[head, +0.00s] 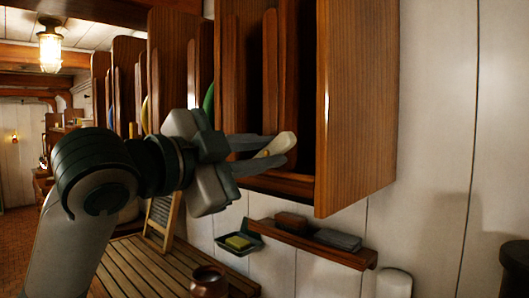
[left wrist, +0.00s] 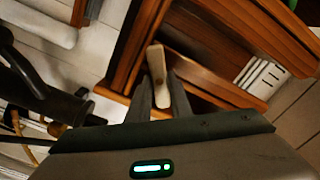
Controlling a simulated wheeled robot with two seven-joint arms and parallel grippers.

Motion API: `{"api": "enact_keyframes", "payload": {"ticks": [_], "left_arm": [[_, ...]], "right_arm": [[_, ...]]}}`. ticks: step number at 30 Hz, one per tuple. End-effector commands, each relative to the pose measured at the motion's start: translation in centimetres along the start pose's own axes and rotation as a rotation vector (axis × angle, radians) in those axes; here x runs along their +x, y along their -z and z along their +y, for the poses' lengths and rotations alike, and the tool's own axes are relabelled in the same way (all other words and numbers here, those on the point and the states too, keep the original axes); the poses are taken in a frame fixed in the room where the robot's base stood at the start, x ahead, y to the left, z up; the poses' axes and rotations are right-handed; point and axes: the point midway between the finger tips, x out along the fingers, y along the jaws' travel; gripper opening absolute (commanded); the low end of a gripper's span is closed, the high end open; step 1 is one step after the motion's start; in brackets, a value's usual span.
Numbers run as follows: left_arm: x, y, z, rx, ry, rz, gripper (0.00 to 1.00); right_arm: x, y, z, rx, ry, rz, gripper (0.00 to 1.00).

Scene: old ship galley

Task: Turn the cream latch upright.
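The cream latch (head: 284,143) is a short rounded bar with a small brass-coloured pivot, at the lower front of the wooden wall rack (head: 355,100). In the head view it slants, its wide end up and to the right, neither upright nor level. My left gripper (head: 270,150) reaches it from the left, one finger above and one below. In the left wrist view the latch (left wrist: 157,62) stands out between the two fingertips (left wrist: 161,85), which look closed against its sides. The fingers hide part of its lower end. My right gripper is in neither view.
Below the rack, a small wall shelf (head: 310,245) holds a brown block (head: 291,221) and a grey one (head: 338,239). A soap dish (head: 222,243) with a yellow-green bar is beside it. A slatted counter (head: 140,268) with a brown pot (head: 209,281) lies lower left.

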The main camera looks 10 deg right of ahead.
Motion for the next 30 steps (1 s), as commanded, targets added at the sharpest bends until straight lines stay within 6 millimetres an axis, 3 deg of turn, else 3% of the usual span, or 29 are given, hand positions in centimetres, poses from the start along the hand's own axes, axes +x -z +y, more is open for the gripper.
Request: {"api": "enact_keyframes", "payload": {"ticks": [14, 30], "left_arm": [[0.0, -0.1, 0.1, -0.091, -0.001, -0.001, 0.00], [0.0, -0.2, -0.1, -0.527, 0.000, -0.002, 0.00]], "right_arm": [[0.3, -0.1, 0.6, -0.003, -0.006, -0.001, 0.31], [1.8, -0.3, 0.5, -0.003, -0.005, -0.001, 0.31]]}}
